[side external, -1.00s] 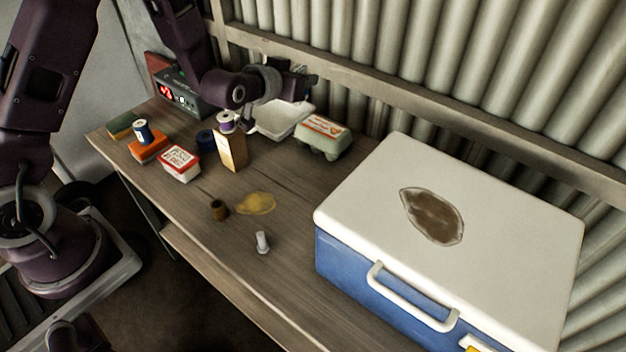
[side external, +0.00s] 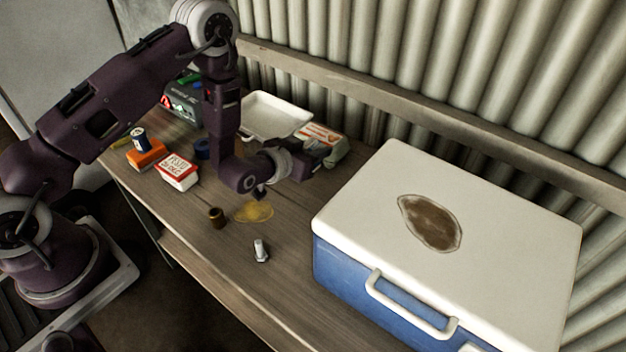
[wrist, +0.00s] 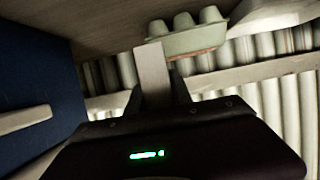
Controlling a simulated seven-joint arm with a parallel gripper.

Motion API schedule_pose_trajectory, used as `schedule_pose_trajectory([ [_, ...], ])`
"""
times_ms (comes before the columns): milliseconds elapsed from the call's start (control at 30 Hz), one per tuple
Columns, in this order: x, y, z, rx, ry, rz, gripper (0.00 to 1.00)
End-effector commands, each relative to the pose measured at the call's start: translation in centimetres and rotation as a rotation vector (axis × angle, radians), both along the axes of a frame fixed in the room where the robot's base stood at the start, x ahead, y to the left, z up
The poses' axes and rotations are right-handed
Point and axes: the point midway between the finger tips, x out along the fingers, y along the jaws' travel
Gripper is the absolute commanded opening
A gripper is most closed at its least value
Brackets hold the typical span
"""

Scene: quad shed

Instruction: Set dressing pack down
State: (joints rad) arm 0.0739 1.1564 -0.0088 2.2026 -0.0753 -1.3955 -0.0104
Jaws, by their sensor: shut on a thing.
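The wrist view shows a pale, flat-sided block, which I take to be the dressing pack (wrist: 152,72), between the fingers of my gripper (wrist: 156,92). My gripper is shut on it. In the side view my gripper (side external: 306,166) is low over the bench, pointing towards the wall, beside the egg carton (side external: 338,151). The pack is hidden behind the hand there. In the wrist view the egg carton (wrist: 190,40) shows just beyond the pack. I cannot tell whether the pack touches the bench or the carton.
A blue cooler with a white lid (side external: 360,205) stands on the right. A white tray (side external: 275,112) is behind my arm. A brown cup (side external: 217,217), yellow stain (side external: 254,211) and bolt (side external: 260,250) are in front. A red-and-white box (side external: 178,170) and orange block (side external: 146,153) lie left.

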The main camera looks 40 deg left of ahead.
Motion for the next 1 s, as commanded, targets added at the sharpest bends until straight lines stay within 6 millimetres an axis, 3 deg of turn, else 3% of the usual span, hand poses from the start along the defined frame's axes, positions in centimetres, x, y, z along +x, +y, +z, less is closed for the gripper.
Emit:
schedule_pose_trajectory([
  [333, 0.0, 0.0, -6.4, 0.000, 0.000, 0.001, 0.00],
  [733, 0.1, 0.0, -7.1, 0.000, -0.001, 0.001, 0.00],
  [767, 0.1, 0.0, -7.0, 0.000, -0.001, 0.001, 0.33],
  [800, 0.1, 0.0, -7.0, 0.000, -0.001, 0.001, 0.40],
  [867, 0.1, 0.0, -7.0, 0.000, -0.001, 0.001, 0.48],
  [1000, 0.1, 0.0, -7.0, 0.000, -0.001, 0.001, 0.48],
])
